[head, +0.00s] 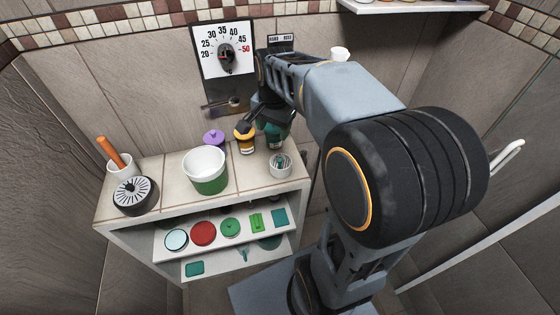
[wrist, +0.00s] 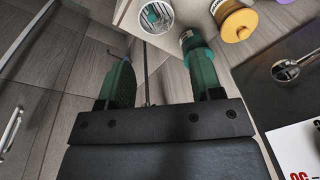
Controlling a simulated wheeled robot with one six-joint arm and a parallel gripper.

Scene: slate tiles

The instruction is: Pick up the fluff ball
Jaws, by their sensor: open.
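I cannot pick out a fluff ball with certainty in either view. My gripper (head: 268,117) is above the right back of the tiled counter, partly hidden by my arm in the head view. In the wrist view my gripper (wrist: 162,75) is open, its dark green fingers apart with no object held between them. A teal-capped bottle (wrist: 192,42) is close to the right finger; I cannot tell if they touch. A white cup (wrist: 143,22) with green contents lies beyond the fingertips; the cup also shows in the head view (head: 280,171).
The counter (head: 245,190) holds a purple knobbed thing (head: 213,139), a yellow jar (head: 246,146), a white-and-green tub (head: 207,180), a black round thing (head: 135,196) and a cup with an orange handle (head: 111,150). Several coloured items lie on the shelf (head: 185,253) below. A dial panel (head: 210,70) is behind.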

